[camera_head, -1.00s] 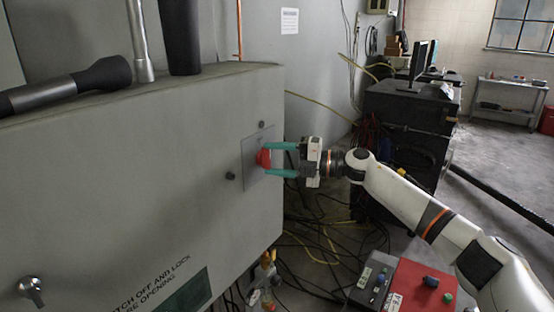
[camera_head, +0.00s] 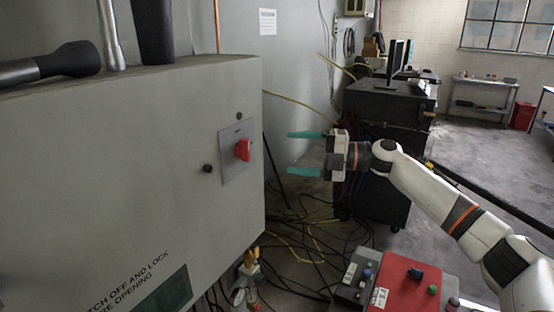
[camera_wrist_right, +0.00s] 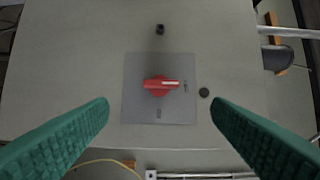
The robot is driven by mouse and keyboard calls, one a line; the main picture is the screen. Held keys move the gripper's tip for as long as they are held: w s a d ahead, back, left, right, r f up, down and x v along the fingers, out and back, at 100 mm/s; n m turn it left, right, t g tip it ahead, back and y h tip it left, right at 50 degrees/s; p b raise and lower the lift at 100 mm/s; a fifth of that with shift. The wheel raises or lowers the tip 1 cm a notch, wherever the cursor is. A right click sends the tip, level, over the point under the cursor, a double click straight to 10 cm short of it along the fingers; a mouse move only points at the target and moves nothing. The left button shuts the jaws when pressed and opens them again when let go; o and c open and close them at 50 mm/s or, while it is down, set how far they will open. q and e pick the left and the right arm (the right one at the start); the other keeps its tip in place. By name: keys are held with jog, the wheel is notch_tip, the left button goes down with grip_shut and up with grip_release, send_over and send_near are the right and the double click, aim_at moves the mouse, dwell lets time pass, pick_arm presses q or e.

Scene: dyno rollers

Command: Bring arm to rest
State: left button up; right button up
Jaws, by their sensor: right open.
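My right gripper (camera_head: 305,152) is open and empty, its two green fingers pointing left at the grey cabinet's switch side. It stands in free air, clear of the red rotary switch (camera_head: 242,150) on its grey plate (camera_head: 234,170). In the right wrist view the red switch handle (camera_wrist_right: 160,84) sits centred between and beyond the green fingertips (camera_wrist_right: 160,112), with its handle lying crosswise in that picture. My right arm (camera_head: 440,200) reaches in from the lower right. My left gripper is not in view.
A red and grey control box (camera_head: 400,285) stands below my arm. A black cabinet (camera_head: 390,105) with monitors stands behind it. Cables (camera_head: 300,235) cover the floor.

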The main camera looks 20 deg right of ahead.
jog(key=shift+v, duration=0.85)
